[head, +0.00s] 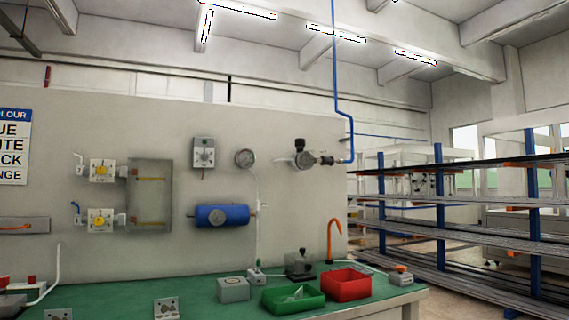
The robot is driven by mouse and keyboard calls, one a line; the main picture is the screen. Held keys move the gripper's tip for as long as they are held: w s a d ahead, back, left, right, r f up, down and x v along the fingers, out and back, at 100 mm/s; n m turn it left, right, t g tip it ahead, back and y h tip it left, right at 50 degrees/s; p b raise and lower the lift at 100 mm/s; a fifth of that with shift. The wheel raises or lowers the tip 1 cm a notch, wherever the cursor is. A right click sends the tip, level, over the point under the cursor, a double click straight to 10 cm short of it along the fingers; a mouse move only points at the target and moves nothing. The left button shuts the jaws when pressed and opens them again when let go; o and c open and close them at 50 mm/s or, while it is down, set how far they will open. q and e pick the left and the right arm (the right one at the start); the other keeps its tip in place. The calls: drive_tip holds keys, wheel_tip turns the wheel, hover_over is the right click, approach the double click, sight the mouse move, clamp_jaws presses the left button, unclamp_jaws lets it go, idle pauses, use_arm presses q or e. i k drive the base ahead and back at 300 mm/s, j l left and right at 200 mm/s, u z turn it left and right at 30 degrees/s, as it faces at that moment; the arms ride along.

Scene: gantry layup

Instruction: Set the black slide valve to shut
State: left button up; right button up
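On the wall panel, a round metal unit with a black knob on top (303,157) sits at the end of a blue pipe. A small dark fitting (326,160) joins its right side to the pipe. This fitting may be the black slide valve, but it is too small to be sure, and its slide position cannot be read. Neither of my grippers is in view.
A green-topped bench (205,293) runs below the panel (290,205). It bears a green bin (292,299), a red bin (346,285), a grey box (233,289) and small devices. A blue tank (222,215) and gauge (245,158) are wall-mounted. Shelving (450,225) stands right.

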sight(330, 161)
drive_tip(key=l+u, duration=0.25)
drive_tip(key=l, duration=0.3)
drive_tip(key=l+u, duration=0.25)
drive_tip(key=l, duration=0.3)
drive_tip(key=k+l+u, duration=0.15)
drive_tip(key=l, duration=0.95)
drive_tip(key=i, duration=0.1)
